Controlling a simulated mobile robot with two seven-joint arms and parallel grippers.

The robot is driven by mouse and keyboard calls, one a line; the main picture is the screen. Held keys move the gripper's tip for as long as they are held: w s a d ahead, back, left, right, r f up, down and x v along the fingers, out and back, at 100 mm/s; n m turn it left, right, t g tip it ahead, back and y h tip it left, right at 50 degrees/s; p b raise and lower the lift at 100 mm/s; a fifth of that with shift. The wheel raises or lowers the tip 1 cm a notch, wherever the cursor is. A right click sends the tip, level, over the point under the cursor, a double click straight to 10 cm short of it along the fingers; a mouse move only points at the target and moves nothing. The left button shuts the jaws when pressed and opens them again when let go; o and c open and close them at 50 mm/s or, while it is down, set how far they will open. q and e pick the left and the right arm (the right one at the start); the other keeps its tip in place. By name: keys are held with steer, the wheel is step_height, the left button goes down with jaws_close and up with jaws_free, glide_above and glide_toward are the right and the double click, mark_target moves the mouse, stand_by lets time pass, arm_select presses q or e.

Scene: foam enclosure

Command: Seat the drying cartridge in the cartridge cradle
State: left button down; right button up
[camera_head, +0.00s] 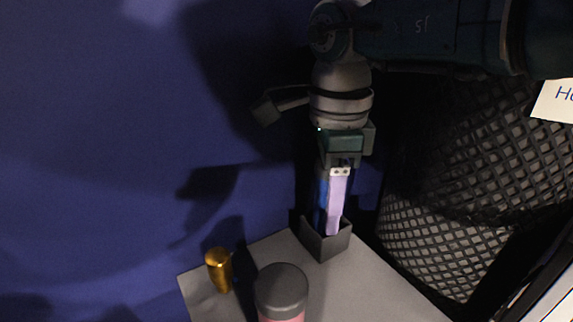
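The cartridge cradle appears to be the small dark grey open-topped box (326,245) at the back corner of the grey table. My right gripper (331,232) points down over it, with a pale lavender finger reaching to its opening. A narrow blue strip (321,192) shows right beside this finger. It may be the drying cartridge, but most of it is hidden and I cannot tell for sure. The other finger is not clearly visible, so the grip is unclear. The inside of the cradle is mostly hidden. My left gripper is not in view.
On the grey table (375,292), a gold bottle-like object (218,269) stands at the left edge and a dark-lidded pink jar (281,290) at the front. Black pyramid foam (430,240) lines the right side. Bare table lies right of the jar.

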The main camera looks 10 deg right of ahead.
steer(key=o, duration=0.5)
steer(key=shift+c, duration=0.2)
steer(key=shift+r, duration=0.1)
arm_select(q)
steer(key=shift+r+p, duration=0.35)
steer(key=shift+p, duration=0.05)
arm_select(e)
steer(key=shift+r, duration=0.25)
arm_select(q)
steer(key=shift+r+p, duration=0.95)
arm_select(e)
step_height(320, 180, up, 12)
steer(key=shift+f, duration=0.15)
